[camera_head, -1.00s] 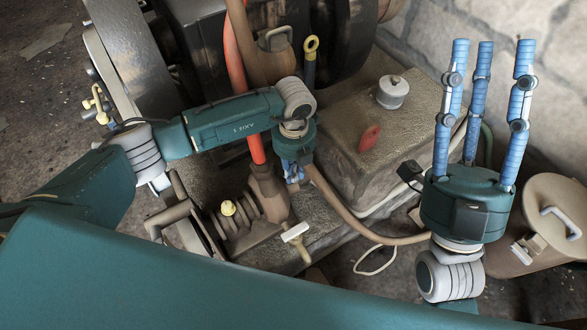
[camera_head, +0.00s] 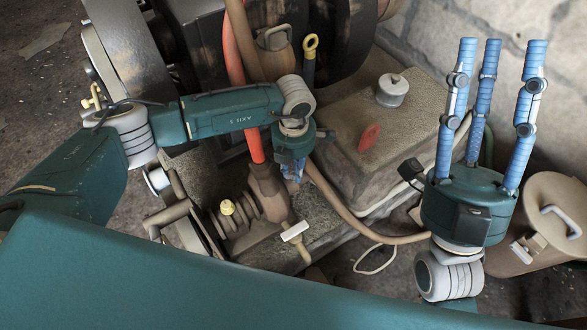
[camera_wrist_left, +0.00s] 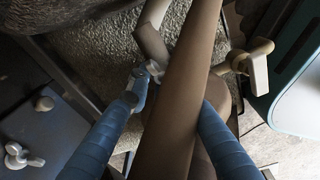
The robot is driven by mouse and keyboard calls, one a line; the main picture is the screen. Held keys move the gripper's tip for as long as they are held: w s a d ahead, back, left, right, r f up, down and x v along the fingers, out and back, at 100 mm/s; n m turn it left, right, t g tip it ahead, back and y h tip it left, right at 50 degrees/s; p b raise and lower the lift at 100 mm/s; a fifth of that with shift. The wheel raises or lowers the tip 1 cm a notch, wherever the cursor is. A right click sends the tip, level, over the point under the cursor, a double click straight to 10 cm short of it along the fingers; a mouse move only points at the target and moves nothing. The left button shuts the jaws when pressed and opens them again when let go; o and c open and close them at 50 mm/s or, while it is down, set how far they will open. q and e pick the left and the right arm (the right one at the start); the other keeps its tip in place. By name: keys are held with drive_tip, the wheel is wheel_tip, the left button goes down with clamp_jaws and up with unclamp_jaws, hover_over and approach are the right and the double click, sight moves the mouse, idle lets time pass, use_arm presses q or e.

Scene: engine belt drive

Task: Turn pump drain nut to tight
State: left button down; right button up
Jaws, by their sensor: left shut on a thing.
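A small grey metal piece (camera_wrist_left: 155,70), which looks like the pump drain nut, is at the left fingertip. The fingers are closed in on it, but the contact is mostly hidden. How tight the nut is cannot be seen. My right gripper (camera_head: 488,115) is open and empty, fingers upward.
A lidded can (camera_head: 540,220) stands at far right.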

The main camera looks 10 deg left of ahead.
use_arm(q)
drive_tip(key=shift+s+d+m, duration=0.15)
drive_tip(key=shift+d+m, duration=0.15)
drive_tip(key=shift+m, duration=0.2)
drive_tip(key=c, duration=1.6)
unclamp_jaws()
drive_tip(key=shift+a, duration=0.1)
drive_tip(key=shift+r, duration=4.05)
